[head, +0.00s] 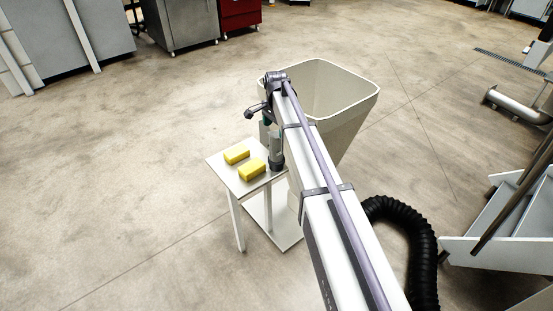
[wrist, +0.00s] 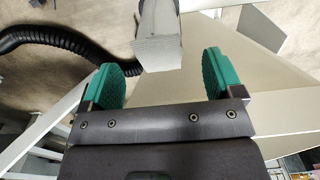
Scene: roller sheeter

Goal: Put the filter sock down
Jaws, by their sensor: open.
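My gripper (wrist: 163,66) is open in the wrist view, its two green-padded fingers spread wide apart. A pale grey piece with a flat, textured end (wrist: 158,52) shows between and beyond the fingertips. I cannot tell whether it is the filter sock, and no contact with either pad shows. In the head view the end of my arm hangs at the right edge of a small white table (head: 221,168), in front of the hopper. The fingertips are too small to make out there. I cannot identify the filter sock for certain in either view.
Two yellow blocks (head: 236,154) (head: 252,170) lie on the table, close to my arm's end. A large beige hopper (head: 345,105) stands just behind and right. A black corrugated hose (head: 424,245) curves at the right; it also shows in the wrist view (wrist: 65,35). Left floor is clear.

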